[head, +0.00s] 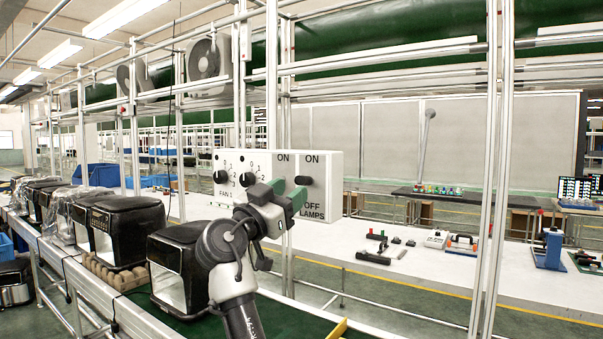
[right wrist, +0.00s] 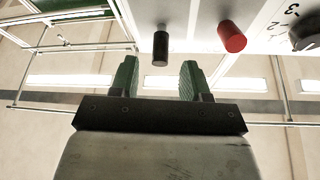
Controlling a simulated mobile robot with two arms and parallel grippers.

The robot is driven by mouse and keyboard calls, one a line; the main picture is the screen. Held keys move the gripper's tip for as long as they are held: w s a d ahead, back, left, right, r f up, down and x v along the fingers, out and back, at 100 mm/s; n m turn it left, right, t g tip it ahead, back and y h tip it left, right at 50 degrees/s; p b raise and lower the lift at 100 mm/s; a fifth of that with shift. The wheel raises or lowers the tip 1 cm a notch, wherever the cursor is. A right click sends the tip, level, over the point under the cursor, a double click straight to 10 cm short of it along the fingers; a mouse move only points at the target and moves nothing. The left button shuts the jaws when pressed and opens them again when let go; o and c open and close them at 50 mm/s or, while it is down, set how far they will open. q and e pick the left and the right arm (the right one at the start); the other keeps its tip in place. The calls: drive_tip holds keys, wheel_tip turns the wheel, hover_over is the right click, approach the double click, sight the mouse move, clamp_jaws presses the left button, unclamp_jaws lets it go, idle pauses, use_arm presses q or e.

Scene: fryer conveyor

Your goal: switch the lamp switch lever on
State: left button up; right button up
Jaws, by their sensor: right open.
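The white control box (head: 328,165) hangs in the middle of the head view, with "ON" above and "OFF" and "LAMPS" below at its right end. The black lamp lever (head: 304,180) sticks out between those words; its exact setting is hard to tell. My right gripper (head: 287,193) is in front of the box, close to this lever. In the right wrist view, the black lever (right wrist: 160,46) lies ahead of the gap between the open green fingers (right wrist: 157,78). No contact is visible. My left gripper is not in view.
A red lever (right wrist: 232,37) stands beside the black one in the right wrist view; my gripper hides it in the head view. Fan knobs (head: 247,179) are left on the box. A metal post (head: 271,100) rises nearby. Black machines (head: 113,228) line the conveyor at left.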

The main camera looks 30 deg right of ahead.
sight(303, 181)
drive_tip(key=p+x, duration=0.1)
drive_tip(key=x, duration=0.4)
drive_tip(key=shift+d+p, duration=0.1)
drive_tip(key=shift+p, duration=0.25)
